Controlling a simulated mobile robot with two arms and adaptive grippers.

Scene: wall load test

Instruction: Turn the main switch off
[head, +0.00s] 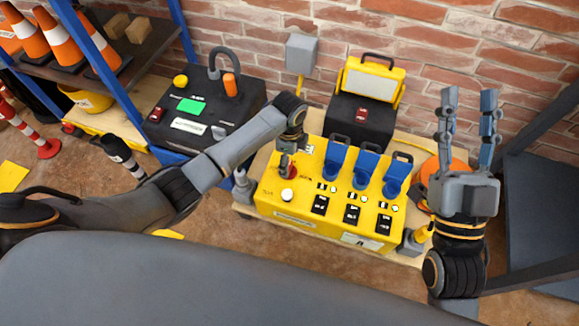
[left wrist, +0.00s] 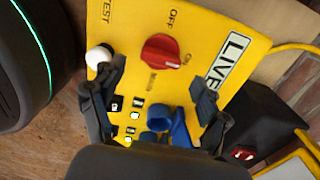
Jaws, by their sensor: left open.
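The main switch is a round red knob (left wrist: 160,51) on the yellow panel box (head: 275,195), with OFF and ON printed beside it. A pale mark on its rim lies on the ON side. In the head view the knob (head: 292,173) is partly hidden by my left gripper (head: 287,165), which is over it. In the left wrist view the left gripper's fingers (left wrist: 157,92) are spread, with the knob just beyond and between them, not visibly touched. My right gripper (head: 468,97) is open and empty, fingers up, right of the panel.
The panel also has a white TEST button (head: 287,195), a LIVE label (left wrist: 232,55), three blue levers (head: 364,168) and black rocker switches (head: 352,213). Black cases stand behind it by the brick wall. A blue-posted shelf (head: 105,60) is left, a dark frame right.

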